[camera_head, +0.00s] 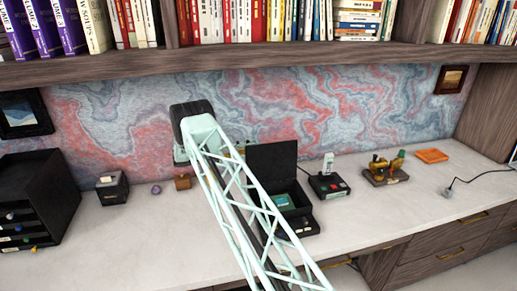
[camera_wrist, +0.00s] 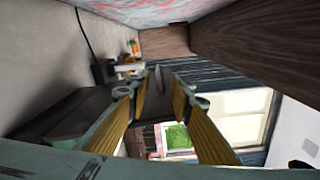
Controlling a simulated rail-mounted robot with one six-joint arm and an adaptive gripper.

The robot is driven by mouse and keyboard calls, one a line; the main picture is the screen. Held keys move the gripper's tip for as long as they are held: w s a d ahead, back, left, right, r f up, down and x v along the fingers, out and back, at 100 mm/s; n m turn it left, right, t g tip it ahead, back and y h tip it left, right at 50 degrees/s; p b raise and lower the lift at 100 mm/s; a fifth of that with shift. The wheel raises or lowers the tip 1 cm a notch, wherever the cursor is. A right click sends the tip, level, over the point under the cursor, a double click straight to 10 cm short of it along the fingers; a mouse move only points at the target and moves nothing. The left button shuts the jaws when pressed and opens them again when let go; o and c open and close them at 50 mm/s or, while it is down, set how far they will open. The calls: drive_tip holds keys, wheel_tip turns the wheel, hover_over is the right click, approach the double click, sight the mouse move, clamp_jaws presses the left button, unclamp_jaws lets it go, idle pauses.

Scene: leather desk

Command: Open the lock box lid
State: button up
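The black lock box (camera_head: 304,222) stands on the desk right of my arm. Its lid (camera_head: 272,165) is raised and stands nearly upright at the back. A teal item (camera_head: 283,202) shows inside the box. My arm covers the box's left side. In the wrist view my gripper (camera_wrist: 160,80) has its two yellow-sided fingers apart, with a gap between the tips and nothing held. A dark panel (camera_wrist: 62,112), probably the lid or box, lies left of and below the fingers; contact cannot be told. In the head view the fingers are hidden behind my arm.
A black device with buttons (camera_head: 328,186) stands close right of the box. Further right are a brass instrument (camera_head: 386,170) and an orange tray (camera_head: 432,155). At left are a black drawer unit (camera_head: 35,200) and a small dark box (camera_head: 112,188). A bookshelf (camera_head: 240,57) overhangs the back.

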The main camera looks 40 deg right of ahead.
drive_tip(key=shift+v, duration=0.85)
drive_tip(key=shift+a, duration=0.15)
drive_tip(key=b+v, duration=0.4)
drive_tip(key=v, duration=1.1)
drive_tip(key=shift+w+a, duration=0.25)
idle(1.9)
idle(0.8)
